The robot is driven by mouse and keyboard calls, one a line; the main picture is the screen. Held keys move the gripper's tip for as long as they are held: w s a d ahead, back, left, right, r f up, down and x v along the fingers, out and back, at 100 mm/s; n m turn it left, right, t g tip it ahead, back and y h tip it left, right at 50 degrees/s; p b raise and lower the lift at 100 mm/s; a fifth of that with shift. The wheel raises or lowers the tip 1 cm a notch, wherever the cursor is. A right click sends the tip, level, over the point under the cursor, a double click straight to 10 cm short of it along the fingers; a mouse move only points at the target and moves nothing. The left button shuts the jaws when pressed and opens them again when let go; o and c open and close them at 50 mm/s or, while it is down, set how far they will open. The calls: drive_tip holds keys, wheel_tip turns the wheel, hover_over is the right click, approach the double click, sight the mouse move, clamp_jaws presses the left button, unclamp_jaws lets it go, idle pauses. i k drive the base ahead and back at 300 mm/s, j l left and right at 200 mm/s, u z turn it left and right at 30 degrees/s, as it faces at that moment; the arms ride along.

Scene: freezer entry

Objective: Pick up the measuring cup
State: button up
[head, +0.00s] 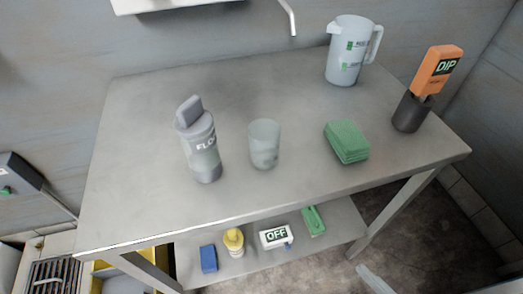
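A translucent, handleless cup (265,146) stands upright near the middle of the steel table (225,98), and it fits the measuring cup best. A taller translucent jug (344,52) with a handle and green-and-white labels stands at the back right. I see no clear measuring marks on the cup at this size. My gripper is not in view.
A grey bottle (200,145) stands close left of the cup. The lower shelf (342,242) holds several small items.

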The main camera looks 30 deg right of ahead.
sight(264, 135)
drive_tip(key=i, duration=0.45)
drive_tip(key=k+j+z, duration=0.25)
drive_tip(key=k+j, duration=0.2)
drive_tip(key=k+j+z, duration=0.25)
drive_tip(key=k+j, duration=0.25)
